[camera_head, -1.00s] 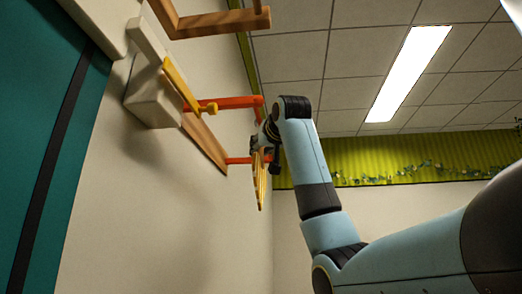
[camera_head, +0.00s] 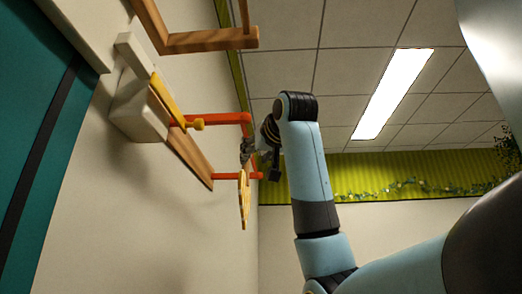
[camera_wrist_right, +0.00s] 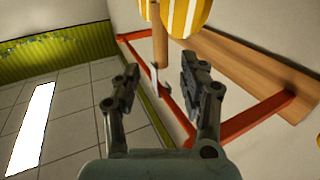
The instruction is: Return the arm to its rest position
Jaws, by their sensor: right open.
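My right gripper (camera_head: 247,152) is at the end of my light blue arm, in front of the wall fixture in the head view. In the right wrist view its two dark fingers (camera_wrist_right: 160,78) are spread apart with nothing held between them. A yellow-and-white striped piece (camera_wrist_right: 178,14) with a wooden stick (camera_wrist_right: 159,48) is just beyond the fingers. The striped piece also shows edge-on below the gripper in the head view (camera_head: 243,203). My left gripper is not in view.
Orange bracket arms (camera_head: 215,119) stick out from a wooden board (camera_head: 186,153) on the wall, close to the gripper. Another wooden bracket (camera_head: 205,41) is above. The space on the ceiling side (camera_head: 365,45) looks free.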

